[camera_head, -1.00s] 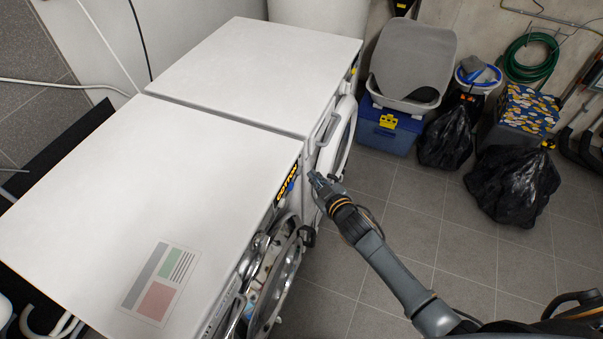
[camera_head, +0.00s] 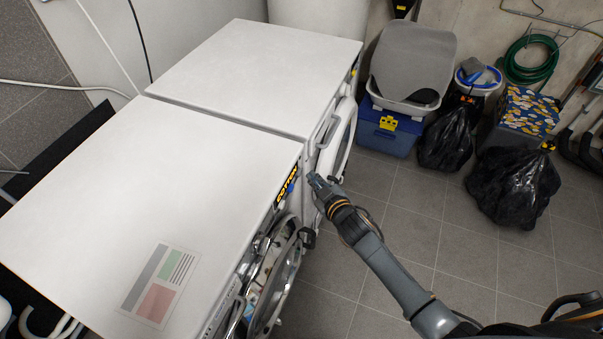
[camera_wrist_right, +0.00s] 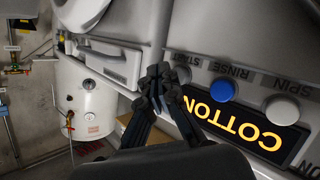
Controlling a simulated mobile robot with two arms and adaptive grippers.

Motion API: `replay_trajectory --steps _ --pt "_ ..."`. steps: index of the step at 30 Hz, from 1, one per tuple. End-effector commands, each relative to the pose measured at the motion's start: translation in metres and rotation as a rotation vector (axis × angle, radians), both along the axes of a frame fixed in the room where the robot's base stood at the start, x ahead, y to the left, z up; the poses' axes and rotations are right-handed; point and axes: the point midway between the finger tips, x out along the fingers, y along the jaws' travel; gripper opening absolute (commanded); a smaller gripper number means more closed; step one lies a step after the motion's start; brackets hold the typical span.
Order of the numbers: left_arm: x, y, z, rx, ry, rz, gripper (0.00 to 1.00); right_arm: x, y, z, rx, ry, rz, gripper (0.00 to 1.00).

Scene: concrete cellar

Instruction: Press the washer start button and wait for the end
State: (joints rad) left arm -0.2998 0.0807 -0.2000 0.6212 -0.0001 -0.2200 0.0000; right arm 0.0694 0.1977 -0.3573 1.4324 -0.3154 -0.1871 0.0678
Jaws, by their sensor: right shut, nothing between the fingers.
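The washer (camera_head: 190,190) is the nearer white machine at the left in the head view. Its front shows a lit COTTON display (camera_head: 287,185) and a round glass door (camera_head: 278,275). In the wrist view the panel appears upside down, with the display (camera_wrist_right: 245,122), a pale button (camera_wrist_right: 180,75) by the START label, a blue button (camera_wrist_right: 222,90) by RINSE and a white button (camera_wrist_right: 282,110) by SPIN. My right gripper (camera_head: 318,182) is shut and empty in front of the panel. Its fingertips (camera_wrist_right: 160,82) appear beside the START button; contact cannot be told. My left gripper is not in view.
A second white machine (camera_head: 265,70) stands beside the washer. Blue box (camera_head: 388,135), grey basket (camera_head: 410,65), black bags (camera_head: 515,185) and a bucket (camera_head: 478,78) stand at the back right. The tiled floor (camera_head: 400,215) around my right arm is clear. A white boiler (camera_wrist_right: 88,105) shows in the wrist view.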

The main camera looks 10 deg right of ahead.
Motion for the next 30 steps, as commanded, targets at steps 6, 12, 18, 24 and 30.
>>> replay_trajectory --steps 6,12,18,24,30 --pt "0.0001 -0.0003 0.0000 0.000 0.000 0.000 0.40 -0.0001 -0.0001 -0.0001 0.000 0.000 0.000 0.00" --pt "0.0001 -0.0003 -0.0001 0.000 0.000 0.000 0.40 0.0000 0.0000 -0.0001 0.000 0.000 0.000 0.00" --pt "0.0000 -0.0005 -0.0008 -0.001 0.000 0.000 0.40 0.0028 0.0042 -0.0003 0.000 0.000 0.000 0.00" --pt "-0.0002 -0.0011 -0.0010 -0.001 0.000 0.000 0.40 0.0050 0.0076 -0.0002 0.000 0.001 0.000 0.00" --pt "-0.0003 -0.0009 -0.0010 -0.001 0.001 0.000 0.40 0.0050 0.0075 0.0000 0.000 0.001 0.000 0.00"
